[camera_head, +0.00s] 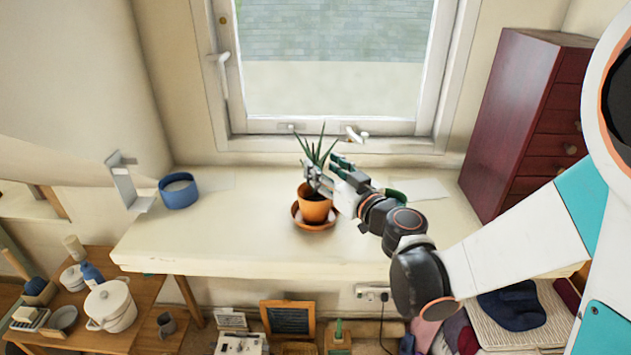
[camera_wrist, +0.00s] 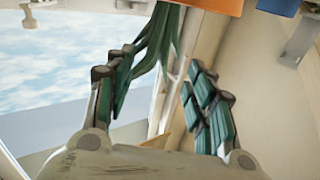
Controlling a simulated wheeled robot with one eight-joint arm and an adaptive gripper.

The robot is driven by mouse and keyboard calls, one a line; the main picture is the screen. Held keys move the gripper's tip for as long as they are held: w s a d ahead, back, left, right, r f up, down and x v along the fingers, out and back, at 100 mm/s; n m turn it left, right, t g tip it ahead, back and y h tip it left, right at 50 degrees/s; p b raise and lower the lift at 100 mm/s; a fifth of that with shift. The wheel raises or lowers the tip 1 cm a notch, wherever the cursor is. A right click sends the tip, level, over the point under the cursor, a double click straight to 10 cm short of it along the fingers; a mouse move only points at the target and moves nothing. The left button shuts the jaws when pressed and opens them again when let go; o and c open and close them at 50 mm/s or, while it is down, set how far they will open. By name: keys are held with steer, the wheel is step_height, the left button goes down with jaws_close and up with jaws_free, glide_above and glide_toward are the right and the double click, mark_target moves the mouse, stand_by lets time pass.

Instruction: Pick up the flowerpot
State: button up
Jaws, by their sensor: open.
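The flowerpot (camera_head: 314,208) is orange terracotta and holds a spiky green plant (camera_head: 317,150). It stands upright on a round terracotta saucer (camera_head: 300,221) on the white table. My gripper (camera_head: 322,172) is at the plant's right side, just above the pot rim, with its fingers reaching toward the leaves. In the wrist view my gripper (camera_wrist: 155,95) has its two fingers spread apart. The green leaves (camera_wrist: 165,40) hang between and beyond them, and part of the orange pot (camera_wrist: 210,5) shows at the top edge. I cannot tell whether a finger touches the plant.
The white table (camera_head: 240,240) is mostly clear around the saucer. A blue bowl (camera_head: 179,191) and a grey metal bracket (camera_head: 127,180) stand at its left. A dark red drawer cabinet (camera_head: 510,110) stands at its right. The window (camera_head: 335,60) is behind.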

mark_target(319, 162)
steer(key=shift+w+d+b+x, duration=0.1)
steer(key=shift+b+x, duration=0.05)
steer(key=shift+x, duration=0.75)
steer(key=shift+w+d+b+x, duration=0.1)
steer(key=shift+d+b+x, duration=0.1)
steer(key=shift+x, duration=0.7)
steer(key=shift+d+b+x, duration=0.1)
steer(key=shift+b+x, duration=0.05)
steer(key=shift+x, duration=0.75)
steer(key=shift+c, duration=0.3)
jaws_close()
